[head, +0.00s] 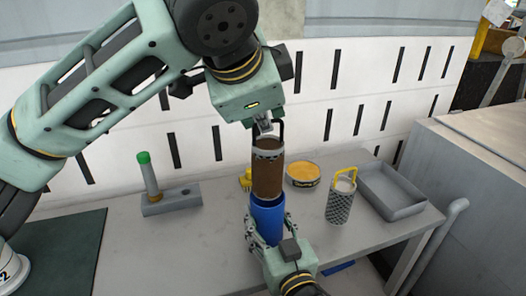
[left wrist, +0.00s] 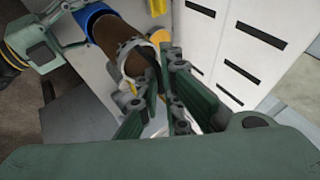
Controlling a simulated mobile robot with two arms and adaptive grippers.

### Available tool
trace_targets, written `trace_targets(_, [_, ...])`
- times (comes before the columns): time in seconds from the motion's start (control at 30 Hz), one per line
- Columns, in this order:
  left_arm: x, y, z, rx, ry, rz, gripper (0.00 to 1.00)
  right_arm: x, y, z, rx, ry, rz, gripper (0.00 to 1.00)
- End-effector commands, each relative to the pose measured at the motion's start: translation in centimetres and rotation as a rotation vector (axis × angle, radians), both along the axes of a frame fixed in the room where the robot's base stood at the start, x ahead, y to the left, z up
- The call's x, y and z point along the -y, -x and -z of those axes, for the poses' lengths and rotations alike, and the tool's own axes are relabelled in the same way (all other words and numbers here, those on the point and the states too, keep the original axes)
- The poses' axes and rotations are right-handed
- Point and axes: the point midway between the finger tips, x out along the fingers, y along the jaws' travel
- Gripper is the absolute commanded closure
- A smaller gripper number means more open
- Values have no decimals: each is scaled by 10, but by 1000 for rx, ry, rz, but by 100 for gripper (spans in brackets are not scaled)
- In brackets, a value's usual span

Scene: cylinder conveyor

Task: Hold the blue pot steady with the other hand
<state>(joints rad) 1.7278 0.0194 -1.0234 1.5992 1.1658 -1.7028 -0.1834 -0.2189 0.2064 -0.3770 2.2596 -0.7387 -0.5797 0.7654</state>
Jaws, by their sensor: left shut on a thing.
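The blue pot (head: 267,218) stands upright near the table's front edge; it shows in the left wrist view (left wrist: 88,16). A brown cylinder (head: 268,178) with a grey rim and dark handle stands upright, its lower end inside the pot's mouth. My left gripper (head: 263,127) points down at the cylinder's top and is shut on its handle; fingers hide part of the grip. In the left wrist view the cylinder (left wrist: 115,45) lies beside the fingers (left wrist: 160,112). My right gripper (head: 267,232) comes from below, its fingers on both sides of the pot, apparently gripping it.
A grey holder (head: 171,201) with a green-capped cylinder (head: 148,172) stands left. A round yellow-topped tin (head: 303,174), a mesh cylinder with yellow handle (head: 341,202) and a grey tray (head: 390,194) are to the right. A white slotted wall (head: 330,70) rises behind.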

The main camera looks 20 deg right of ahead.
Motion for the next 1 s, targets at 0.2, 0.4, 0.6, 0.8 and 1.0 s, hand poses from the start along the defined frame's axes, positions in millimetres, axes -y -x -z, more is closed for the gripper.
trace_targets(0.2, [0, 0, -30, 2, 2, 0, 100, 0, 0, 1, -2, 0, 0, 77])
trace_targets(0.4, [0, 0, -36, 1, 1, 2, 100, 0, 0, 1, -2, 0, 0, 77])
trace_targets(0.6, [0, 0, -36, 1, 1, 2, 100, 0, 0, 1, -2, 0, 0, 43])
trace_targets(0.8, [0, 0, -35, 1, 1, 2, 100, 0, 0, 0, -1, 0, 0, 25])
trace_targets(1.0, [0, 0, -35, 1, 1, 2, 100, 0, 0, 0, -1, 0, 0, 24])
